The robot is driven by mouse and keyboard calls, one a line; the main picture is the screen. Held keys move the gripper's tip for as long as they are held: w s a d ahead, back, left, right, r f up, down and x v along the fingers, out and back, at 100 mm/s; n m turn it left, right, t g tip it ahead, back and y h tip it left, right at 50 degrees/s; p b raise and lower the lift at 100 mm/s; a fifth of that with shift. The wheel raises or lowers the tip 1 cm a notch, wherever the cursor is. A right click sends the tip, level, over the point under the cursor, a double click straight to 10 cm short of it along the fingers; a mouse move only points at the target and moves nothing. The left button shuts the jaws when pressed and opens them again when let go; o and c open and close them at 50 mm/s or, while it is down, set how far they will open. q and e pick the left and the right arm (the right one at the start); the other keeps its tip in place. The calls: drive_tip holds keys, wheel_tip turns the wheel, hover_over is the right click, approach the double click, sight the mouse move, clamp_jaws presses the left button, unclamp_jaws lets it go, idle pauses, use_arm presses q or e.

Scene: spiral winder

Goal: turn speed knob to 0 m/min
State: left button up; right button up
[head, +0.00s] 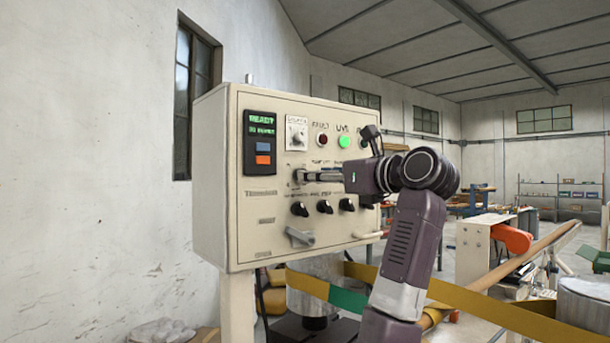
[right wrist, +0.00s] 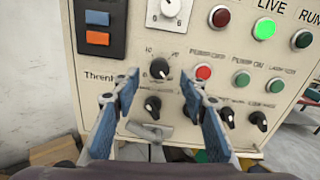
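A cream control panel (head: 218,180) stands on a post beside the wall. A black knob (right wrist: 160,68) with printed scale marks around it sits on the panel face, left of a red button. Its pale pointer mark seems to point down and right; the scale numbers are too small to read surely, and so is any speed label. My right gripper (right wrist: 160,79) is open, with its blue-padded fingers on either side of this knob and gaps visible. In the head view my right gripper (head: 318,175) reaches the panel from the right and partly hides the knob. My left gripper is not in view.
A white-plated dial (right wrist: 169,13) is above the knob. Red and green buttons (right wrist: 241,80) lie to its right, and black selector knobs (right wrist: 153,104) below. A grey lever handle (head: 300,237) juts out lower.

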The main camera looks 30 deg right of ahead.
drive_tip(key=w, duration=0.3)
drive_tip(key=w+p, duration=0.1)
drive_tip(key=shift+w+a, duration=0.25)
drive_tip(key=shift+w, duration=0.1)
drive_tip(key=shift+s, duration=0.1)
drive_tip(key=shift+c, duration=0.4)
clamp_jaws()
